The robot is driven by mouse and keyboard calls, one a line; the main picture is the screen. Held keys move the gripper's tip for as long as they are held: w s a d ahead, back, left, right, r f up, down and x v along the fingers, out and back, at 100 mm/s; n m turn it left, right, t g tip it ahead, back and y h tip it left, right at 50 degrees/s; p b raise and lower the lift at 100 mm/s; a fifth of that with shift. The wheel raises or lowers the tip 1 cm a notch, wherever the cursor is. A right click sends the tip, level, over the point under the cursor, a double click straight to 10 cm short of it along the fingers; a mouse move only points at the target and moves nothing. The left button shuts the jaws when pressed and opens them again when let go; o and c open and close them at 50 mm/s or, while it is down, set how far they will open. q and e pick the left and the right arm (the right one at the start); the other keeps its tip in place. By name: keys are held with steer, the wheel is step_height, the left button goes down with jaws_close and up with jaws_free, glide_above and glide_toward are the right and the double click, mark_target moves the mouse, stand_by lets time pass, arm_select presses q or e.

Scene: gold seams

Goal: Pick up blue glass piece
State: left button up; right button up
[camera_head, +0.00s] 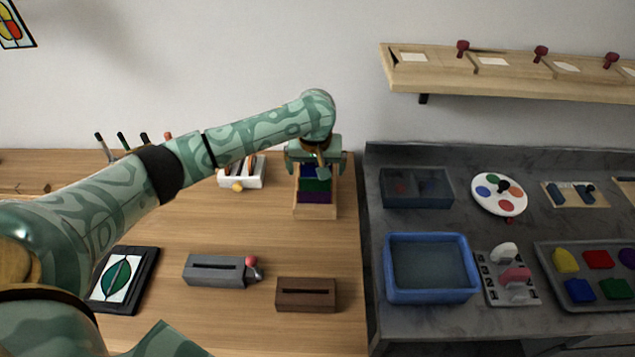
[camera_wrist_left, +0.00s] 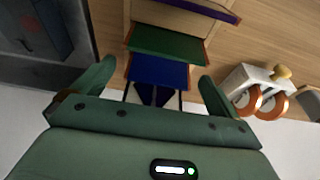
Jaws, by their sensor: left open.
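A flat blue glass piece (camera_head: 309,173) stands in the wooden rack (camera_head: 315,213), behind a green piece (camera_head: 316,185) and a purple piece (camera_head: 314,197). In the left wrist view the blue piece (camera_wrist_left: 160,70) lies between the finger tips, with the green piece (camera_wrist_left: 168,42) beyond it and part of the purple piece (camera_wrist_left: 205,10) at the top. My left gripper (camera_head: 318,168) is above the far end of the rack, pointing down. Its fingers (camera_wrist_left: 158,72) are open on either side of the blue piece; I cannot tell whether they touch it. My right gripper is not in view.
A white holder (camera_head: 254,178) with tools stands left of the rack. A grey slotted block (camera_head: 214,271) and a brown slotted block (camera_head: 306,294) lie nearer. The dark counter at right holds a blue basin (camera_head: 430,296) and a tray (camera_head: 547,275) of coloured pieces. A shelf (camera_head: 510,80) hangs above.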

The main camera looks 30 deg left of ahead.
arm_select(q)
steer(key=shift+w+f, duration=0.15)
steer(key=shift+f, duration=0.5)
steer(key=shift+r, duration=0.25)
steer(key=c, duration=1.1)
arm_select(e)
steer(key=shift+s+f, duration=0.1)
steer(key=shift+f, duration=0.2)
